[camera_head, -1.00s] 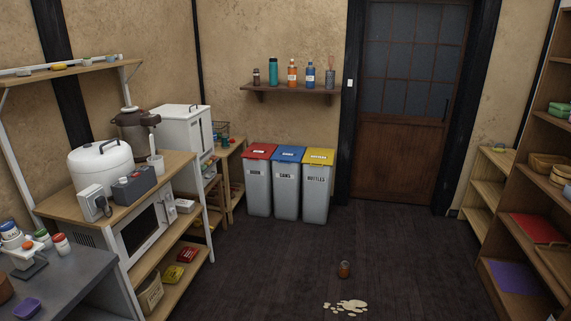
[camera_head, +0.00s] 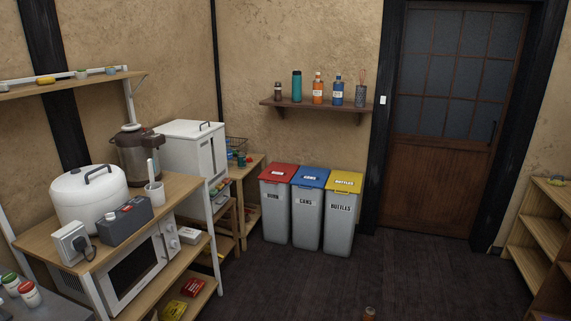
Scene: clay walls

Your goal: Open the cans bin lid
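The cans bin (camera_head: 306,217) is the middle of three grey bins against the back wall. Its blue lid (camera_head: 310,177) lies shut on top, and the front reads "CANS". A bin with a red lid (camera_head: 278,172) stands close on its left. The bottles bin with a yellow lid (camera_head: 344,181) stands close on its right. Both of these lids are also shut. Neither of my grippers shows in the head view.
A wooden shelf (camera_head: 318,106) with bottles hangs above the bins. An appliance rack (camera_head: 181,195) stands on the left, with a low wooden stand (camera_head: 251,168) beside the bins. The dark floor (camera_head: 290,283) before the bins is mostly clear; a small brown jar (camera_head: 369,313) stands at the bottom edge.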

